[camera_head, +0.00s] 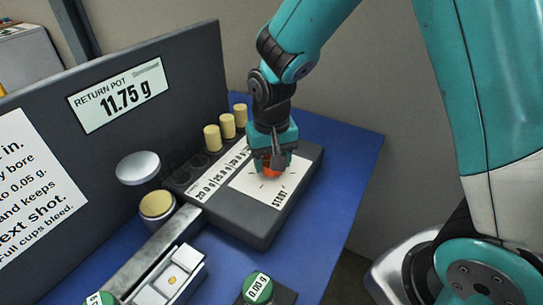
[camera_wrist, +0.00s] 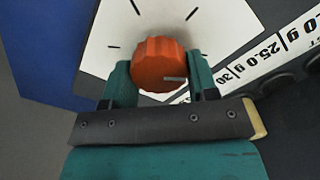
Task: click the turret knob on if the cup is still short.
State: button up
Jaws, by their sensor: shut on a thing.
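The orange ribbed turret knob (camera_wrist: 158,58) sits on a white dial plate with black tick marks, and a pale pointer line shows on its face. My gripper (camera_wrist: 162,78) is shut on the knob, with a teal finger on either side. In the head view my gripper (camera_head: 270,158) comes down from above, and the knob (camera_head: 270,173) is partly hidden beneath it. The dial plate (camera_head: 262,196) carries the word START. A display (camera_head: 118,95) reads RETURN POT 11.75 g. I cannot tell which vessel is the cup.
Several pale yellow cylinders (camera_head: 212,138) stand behind the dark turret box (camera_head: 262,232), by a strip of gram labels. A white tray (camera_head: 165,283) and a green-topped piece (camera_head: 258,288) are in front.

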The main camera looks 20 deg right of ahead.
jog(key=shift+w+r, duration=0.1)
jog(key=shift+w, duration=0.05)
dwell(0.3)
jog(key=o, duration=0.9)
notch_tip(320, 180, up, 17)
jog(key=shift+d+r+p, duration=0.1)
jog(key=shift+r+p, duration=0.1)
jog(key=shift+p, duration=0.35)
jog(key=s+a+n+y+p, duration=0.1)
jog(key=s+n, duration=0.2)
jog(key=s, duration=0.3)
jog(key=s+a+r+n+y+p, duration=0.1)
jog(key=s+a+n, duration=0.1)
jog(key=s, duration=0.5)
jog(key=s+a+r+n+y+p, duration=0.1)
jog(key=s+a+n+y, duration=0.1)
jog(key=s, duration=0.4)
jog(key=shift+s+r+n, duration=0.15)
jog(key=shift+r+n, duration=0.05)
jog(key=shift+n, duration=0.6)
